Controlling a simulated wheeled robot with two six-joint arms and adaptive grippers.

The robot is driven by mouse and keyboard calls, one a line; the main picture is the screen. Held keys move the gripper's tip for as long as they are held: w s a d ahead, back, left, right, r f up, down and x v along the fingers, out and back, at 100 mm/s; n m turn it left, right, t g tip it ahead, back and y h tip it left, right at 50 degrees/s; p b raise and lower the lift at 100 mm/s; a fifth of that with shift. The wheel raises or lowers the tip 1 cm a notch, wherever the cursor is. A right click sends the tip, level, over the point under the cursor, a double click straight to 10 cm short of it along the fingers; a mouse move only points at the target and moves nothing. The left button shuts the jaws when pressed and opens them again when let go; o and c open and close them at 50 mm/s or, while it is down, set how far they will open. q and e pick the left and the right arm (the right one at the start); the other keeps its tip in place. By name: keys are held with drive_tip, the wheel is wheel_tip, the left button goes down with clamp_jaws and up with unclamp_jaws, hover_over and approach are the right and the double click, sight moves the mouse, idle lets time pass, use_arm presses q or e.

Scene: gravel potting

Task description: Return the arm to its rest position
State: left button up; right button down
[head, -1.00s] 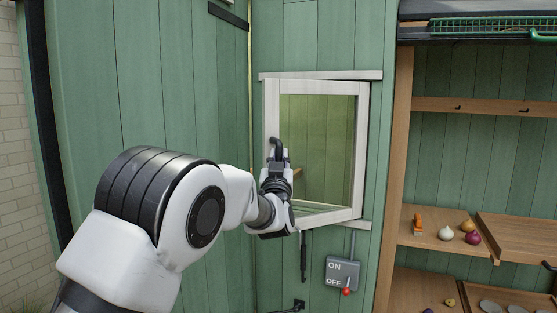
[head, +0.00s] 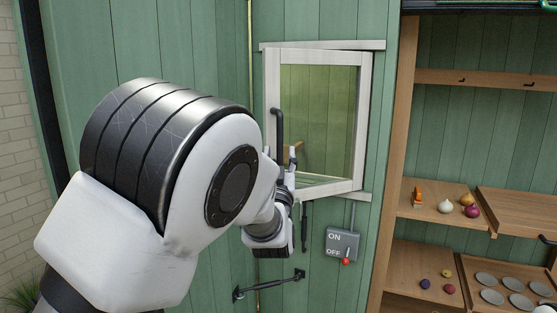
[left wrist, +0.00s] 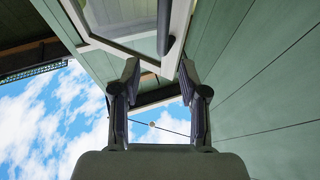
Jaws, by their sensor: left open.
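My left arm reaches in from the left in the head view, its big elbow joint large in the foreground. My left gripper (head: 290,160) is partly hidden behind my arm and is beside the lower part of the window's black handle (head: 278,125). In the left wrist view the gripper (left wrist: 159,82) points upward with its two fingers apart and nothing between them. The handle (left wrist: 165,25) shows beyond the fingertips, apart from them. The white-framed window (head: 363,110) sits in the green wall. My right gripper is not in view.
A grey ON/OFF switch box (head: 342,244) with a red knob is below the window. A black handle bar (head: 268,285) is low on the green wall. Wooden shelves (head: 415,208) with onions and small dishes stand at the right.

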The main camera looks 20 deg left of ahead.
use_arm(q)
drive_tip(key=shift+s+f, duration=0.3)
drive_tip(key=shift+s, duration=0.15)
